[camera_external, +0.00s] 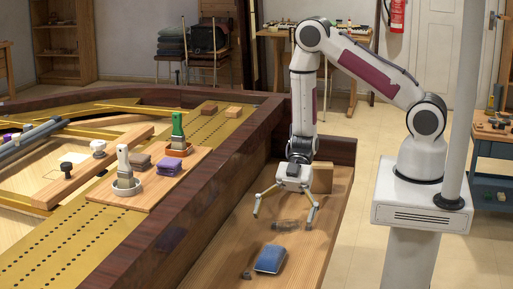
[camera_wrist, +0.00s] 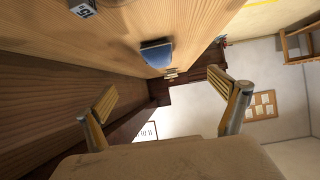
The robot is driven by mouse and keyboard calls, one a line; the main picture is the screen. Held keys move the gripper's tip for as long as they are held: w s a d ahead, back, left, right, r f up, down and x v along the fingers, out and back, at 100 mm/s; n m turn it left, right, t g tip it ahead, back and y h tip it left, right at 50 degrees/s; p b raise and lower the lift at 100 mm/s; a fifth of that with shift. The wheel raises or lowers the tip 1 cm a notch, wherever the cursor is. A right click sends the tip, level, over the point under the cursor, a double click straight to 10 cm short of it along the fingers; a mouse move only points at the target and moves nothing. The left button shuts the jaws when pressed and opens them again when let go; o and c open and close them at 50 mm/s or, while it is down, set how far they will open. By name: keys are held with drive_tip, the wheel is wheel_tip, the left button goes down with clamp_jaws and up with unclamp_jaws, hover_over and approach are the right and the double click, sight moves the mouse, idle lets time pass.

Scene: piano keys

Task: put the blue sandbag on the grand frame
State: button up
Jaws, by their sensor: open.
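The blue sandbag (camera_external: 270,259) lies flat on the wooden keybed (camera_external: 215,275), near the front. A blue object in the wrist view (camera_wrist: 156,54) looks like the same sandbag, beyond the fingertips. My gripper (camera_external: 283,219) points down over the keybed, behind the sandbag and apart from it. Its two fingers are spread wide with nothing between them; they also show in the wrist view (camera_wrist: 160,92). The grand frame (camera_external: 60,245) is the gold, perforated metal inside the piano at left, beyond the dark wooden rim (camera_external: 185,215).
A wooden board (camera_external: 115,195) on the frame holds a brown pad (camera_external: 138,161), a purple pad (camera_external: 168,166) and brushes in dishes. A dark grey object (camera_external: 290,227) lies below my gripper. A small dark block (camera_external: 245,275) sits beside the sandbag. Bare frame shows at front left.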

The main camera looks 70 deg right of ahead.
drive_tip(key=shift+r, duration=2.6)
drive_tip(key=shift+w+a+f+m+t+h, duration=0.95)
drive_tip(key=shift+a+m+t, duration=1.45)
drive_tip(key=shift+a, duration=2.6)
drive_tip(key=shift+w+a+f+m+t+h, duration=0.4)
drive_tip(key=shift+w+a+m+t+h, duration=0.55)
drive_tip(key=shift+a+m+t, duration=2.75)
drive_tip(key=s+d+r+m+t+h, duration=0.1)
drive_tip(key=s+d+m+h, duration=0.25)
drive_tip(key=s, duration=0.35)
drive_tip(key=s+d+r+m+t+h, duration=0.1)
drive_tip(key=s+d+m+h, duration=0.15)
drive_tip(key=s+h, duration=0.3)
drive_tip(key=shift+y, duration=0.3)
drive_tip(key=shift+s+d+f, duration=0.15)
drive_tip(key=shift+f, duration=1.65)
drive_tip(key=shift+s+d+f, duration=0.15)
drive_tip(key=shift+f, duration=1.65)
